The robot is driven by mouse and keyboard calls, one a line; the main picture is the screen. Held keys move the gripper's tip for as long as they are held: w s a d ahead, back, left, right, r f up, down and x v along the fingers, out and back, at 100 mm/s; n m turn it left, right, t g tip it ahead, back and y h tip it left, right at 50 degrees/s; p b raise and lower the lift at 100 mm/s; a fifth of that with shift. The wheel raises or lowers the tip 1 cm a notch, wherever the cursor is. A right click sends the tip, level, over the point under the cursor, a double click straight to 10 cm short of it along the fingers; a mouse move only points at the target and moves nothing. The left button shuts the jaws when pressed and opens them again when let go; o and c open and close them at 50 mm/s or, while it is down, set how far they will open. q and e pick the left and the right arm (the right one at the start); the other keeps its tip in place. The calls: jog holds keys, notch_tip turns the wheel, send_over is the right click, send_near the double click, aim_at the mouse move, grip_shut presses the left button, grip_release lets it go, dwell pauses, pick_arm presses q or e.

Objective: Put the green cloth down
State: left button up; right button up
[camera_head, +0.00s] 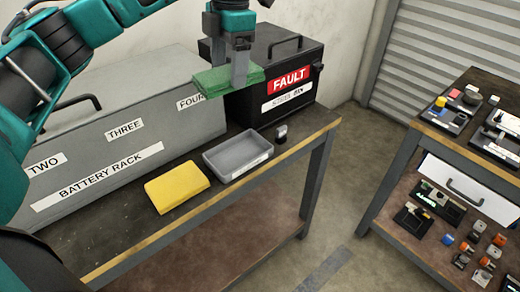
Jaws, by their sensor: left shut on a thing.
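The green cloth (217,81) is folded flat and held in the air. My left gripper (240,75) is shut on it, with its fingers pointing down. In the picture the cloth overlaps the front top edge of the grey battery rack (75,135), near the label FOUR, and the left side of the black fault box (300,62). I cannot tell whether it touches either one. My right gripper does not show.
A folded yellow cloth (177,187) and an empty grey tray (238,157) sit on the workbench (110,232). Bare bench lies left of the yellow cloth. A second bench (440,135) with parts stands right.

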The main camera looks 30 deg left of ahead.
pick_arm(q)
jog(key=shift+w+d+r+n, duration=0.1)
jog(key=shift+w+r+n, duration=0.05)
jog(key=shift+w+n, duration=0.25)
jog(key=shift+w, duration=0.1)
jog(key=shift+f+b, duration=0.95)
jog(key=shift+f, duration=8.95)
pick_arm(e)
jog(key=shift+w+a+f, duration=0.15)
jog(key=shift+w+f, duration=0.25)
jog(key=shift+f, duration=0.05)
pick_arm(q)
jog(key=shift+f+b, duration=0.35)
jog(key=shift+f, duration=0.2)
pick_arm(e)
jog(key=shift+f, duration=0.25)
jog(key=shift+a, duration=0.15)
